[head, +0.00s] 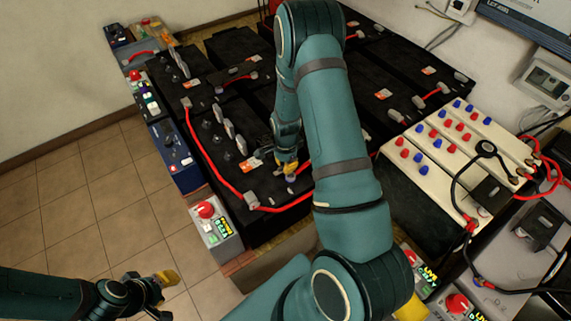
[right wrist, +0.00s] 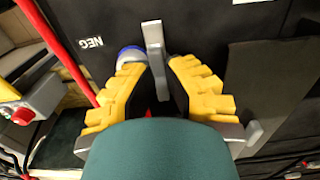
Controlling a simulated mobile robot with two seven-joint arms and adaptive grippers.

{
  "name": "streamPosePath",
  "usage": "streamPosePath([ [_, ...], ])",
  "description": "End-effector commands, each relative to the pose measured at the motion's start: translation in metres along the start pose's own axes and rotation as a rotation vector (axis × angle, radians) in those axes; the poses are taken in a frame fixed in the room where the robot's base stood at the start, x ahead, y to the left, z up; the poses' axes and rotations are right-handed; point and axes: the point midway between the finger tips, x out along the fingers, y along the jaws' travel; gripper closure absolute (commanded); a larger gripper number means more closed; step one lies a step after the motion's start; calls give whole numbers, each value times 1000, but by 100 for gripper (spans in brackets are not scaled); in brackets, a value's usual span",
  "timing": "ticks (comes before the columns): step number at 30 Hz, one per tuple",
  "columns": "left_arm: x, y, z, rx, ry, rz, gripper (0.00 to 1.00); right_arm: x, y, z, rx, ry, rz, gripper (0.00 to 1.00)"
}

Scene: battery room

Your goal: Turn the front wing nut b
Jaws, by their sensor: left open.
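A grey metal wing nut (right wrist: 154,45) stands up from the black battery top in the right wrist view. My right gripper (right wrist: 160,66) has its yellow fingers on either side of it, tips against the wing, and appears shut on it. In the head view my right gripper (head: 287,167) is low over the front of the black battery (head: 266,188), and the wing nut there is hidden by the gripper. A blue-ringed cap (right wrist: 130,53) sits beside the left finger. My left gripper (head: 163,290) is open and empty over the tiled floor at lower left.
A red cable (head: 208,160) runs along the battery top to a grey terminal clamp (head: 252,200). Grey plates (head: 229,130) and dark caps stand behind the gripper. A control box with a red button (head: 214,219) is beside the battery. The tiled floor (head: 85,205) at left is clear.

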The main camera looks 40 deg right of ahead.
Motion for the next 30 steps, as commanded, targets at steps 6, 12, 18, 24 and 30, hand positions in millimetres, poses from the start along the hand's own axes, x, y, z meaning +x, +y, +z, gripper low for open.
streamPosePath([
  [6,1,0,0,0,0,0,59,1,0,0,-16,0,1,100],
  [12,3,-1,1,1,-2,0,59,2,1,0,-89,-1,2,100],
  [18,7,-2,3,1,-5,1,59,2,1,0,-235,-1,2,100],
  [24,11,-4,5,3,-10,1,59,2,1,0,-423,-1,1,100],
  [30,15,-6,7,4,-14,1,59,2,1,1,-614,-1,2,100],
])
